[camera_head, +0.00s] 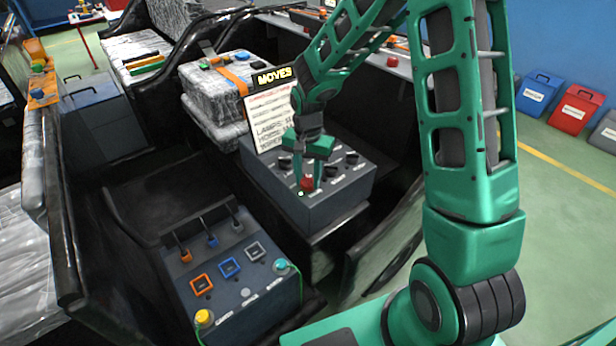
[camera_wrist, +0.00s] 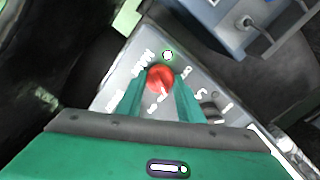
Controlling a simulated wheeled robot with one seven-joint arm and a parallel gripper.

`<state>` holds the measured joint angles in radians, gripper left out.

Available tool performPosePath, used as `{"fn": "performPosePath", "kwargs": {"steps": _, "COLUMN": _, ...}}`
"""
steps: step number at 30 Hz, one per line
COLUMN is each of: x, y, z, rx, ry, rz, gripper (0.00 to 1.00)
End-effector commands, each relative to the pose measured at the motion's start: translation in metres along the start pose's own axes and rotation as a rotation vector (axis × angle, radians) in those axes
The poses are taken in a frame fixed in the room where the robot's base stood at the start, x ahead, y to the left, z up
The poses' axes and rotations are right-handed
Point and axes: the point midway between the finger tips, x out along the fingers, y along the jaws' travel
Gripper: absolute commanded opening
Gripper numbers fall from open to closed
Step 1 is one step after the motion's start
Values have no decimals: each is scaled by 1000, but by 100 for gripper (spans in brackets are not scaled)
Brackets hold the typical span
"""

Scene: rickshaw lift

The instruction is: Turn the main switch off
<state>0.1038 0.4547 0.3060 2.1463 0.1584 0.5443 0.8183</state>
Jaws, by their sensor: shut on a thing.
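The main switch looks to be the red knob (camera_head: 307,183) on the near left of a grey control box (camera_head: 335,200). In the wrist view the red knob (camera_wrist: 161,79) sits between the two green fingers. My gripper (camera_head: 308,178) reaches down from above and is shut on the knob. In the wrist view my gripper (camera_wrist: 160,90) has a finger on each side of it. A small green lamp (camera_wrist: 167,55) is lit beside the knob. The knob's pointer direction is hard to tell. Several black knobs (camera_head: 351,157) stand on the same box.
A lower panel (camera_head: 235,270) with levers, coloured square frames and a yellow button lies at the front left. Wrapped bundles (camera_head: 215,85) are stacked behind. Bins (camera_head: 575,108) stand by the right wall.

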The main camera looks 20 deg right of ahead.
Motion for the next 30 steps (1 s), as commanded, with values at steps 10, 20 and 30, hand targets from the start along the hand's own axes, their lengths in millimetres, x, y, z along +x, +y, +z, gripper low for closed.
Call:
{"fn": "performPosePath", "kwargs": {"steps": 10, "x": -2, "y": -5, "z": -2, "rx": -331, "ry": 10, "rz": -10, "gripper": 11}}
{"fn": "performPosePath", "kwargs": {"steps": 20, "x": -3, "y": -6, "z": -2, "rx": -645, "ry": 12, "rz": -9, "gripper": 11}}
{"fn": "performPosePath", "kwargs": {"steps": 30, "x": -3, "y": -5, "z": -3, "rx": -953, "ry": 15, "rz": -7, "gripper": 11}}
